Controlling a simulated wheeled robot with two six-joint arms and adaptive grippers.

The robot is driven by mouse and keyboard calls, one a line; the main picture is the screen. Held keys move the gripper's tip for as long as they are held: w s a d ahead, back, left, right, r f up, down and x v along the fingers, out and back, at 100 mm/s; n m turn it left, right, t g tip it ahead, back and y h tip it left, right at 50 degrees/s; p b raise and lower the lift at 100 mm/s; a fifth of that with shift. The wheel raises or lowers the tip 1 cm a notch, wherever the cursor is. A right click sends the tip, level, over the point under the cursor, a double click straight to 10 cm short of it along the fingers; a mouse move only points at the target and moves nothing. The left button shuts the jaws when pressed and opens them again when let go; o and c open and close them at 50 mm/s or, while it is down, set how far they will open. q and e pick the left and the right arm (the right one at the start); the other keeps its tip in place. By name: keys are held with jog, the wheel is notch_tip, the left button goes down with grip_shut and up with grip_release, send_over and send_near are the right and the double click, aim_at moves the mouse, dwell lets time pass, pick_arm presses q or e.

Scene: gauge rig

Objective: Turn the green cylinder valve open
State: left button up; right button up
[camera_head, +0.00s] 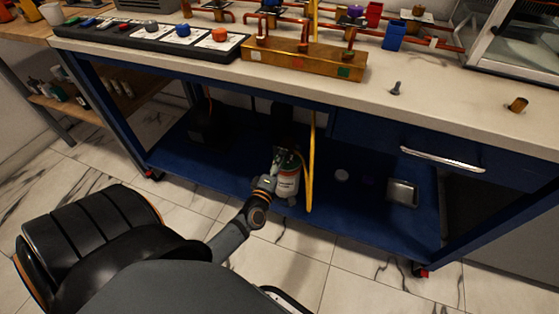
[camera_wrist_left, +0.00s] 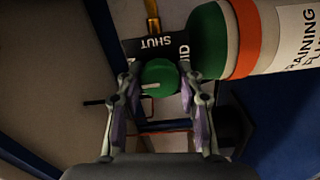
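The gas cylinder (camera_head: 288,183), white with a green shoulder, stands on the blue lower shelf under the bench. In the left wrist view the cylinder (camera_wrist_left: 282,35) lies across the upper right, with a green shoulder and an orange band. The green valve knob (camera_wrist_left: 159,76) has a white mark pointing left. A black plate (camera_wrist_left: 135,47) behind it reads "SHUT", upside down, and part of another word. My left gripper (camera_wrist_left: 159,88) is open, with one finger on each side of the knob; small gaps seem to show. In the head view my left gripper (camera_head: 273,176) is beside the cylinder.
A yellow hose (camera_head: 311,165) hangs beside the cylinder. A metal box (camera_head: 402,193) and a dark object (camera_head: 208,124) sit on the shelf. The bench top (camera_head: 420,112) with a drawer handle (camera_head: 442,160) overhangs the shelf. The tiled floor in front is clear.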

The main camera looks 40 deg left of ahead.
pick_arm(q)
jog(key=o, duration=0.4)
jog(key=v, duration=1.2)
